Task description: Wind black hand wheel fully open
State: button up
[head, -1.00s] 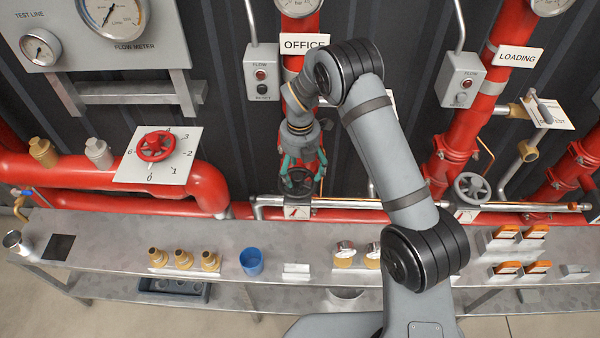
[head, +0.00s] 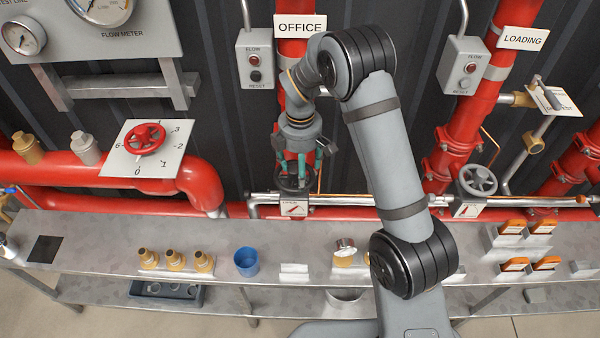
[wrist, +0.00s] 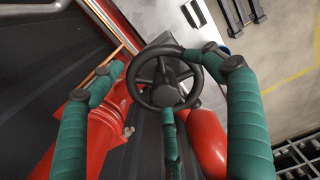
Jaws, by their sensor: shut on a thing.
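The black hand wheel (head: 293,184) sits on the red OFFICE pipe (head: 297,35), just above the bench's back edge. In the wrist view, the spoked wheel (wrist: 168,78) faces me and its rim is mostly visible. My gripper (head: 295,172) reaches down onto it from above. The gripper is shut on the wheel. In the head view the fingers partly hide the wheel. A small sign with a red mark (head: 293,209) sits below it.
A red hand wheel (head: 146,139) on a numbered dial plate is at left. A grey hand wheel (head: 478,180) is at right on the LOADING pipe. The metal bench (head: 220,235) holds brass fittings, a blue cup (head: 247,262) and orange-topped blocks. A horizontal rod runs behind the bench.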

jog(key=shift+s+d+f+m+b, duration=0.1)
jog(key=shift+s+f+m+b, duration=0.15)
jog(key=shift+m, duration=0.25)
jog(key=shift+f+m+b, duration=0.15)
jog(key=shift+m+b, duration=0.2)
jog(key=shift+m, duration=0.15)
jog(key=m+b, duration=0.1)
jog(key=m, duration=0.2)
jog(key=shift+s+b, duration=0.2)
jog(key=shift+b, duration=0.15)
jog(key=m, duration=0.3)
jog(key=shift+s+a+r+b, duration=0.2)
jog(key=shift+b, duration=0.1)
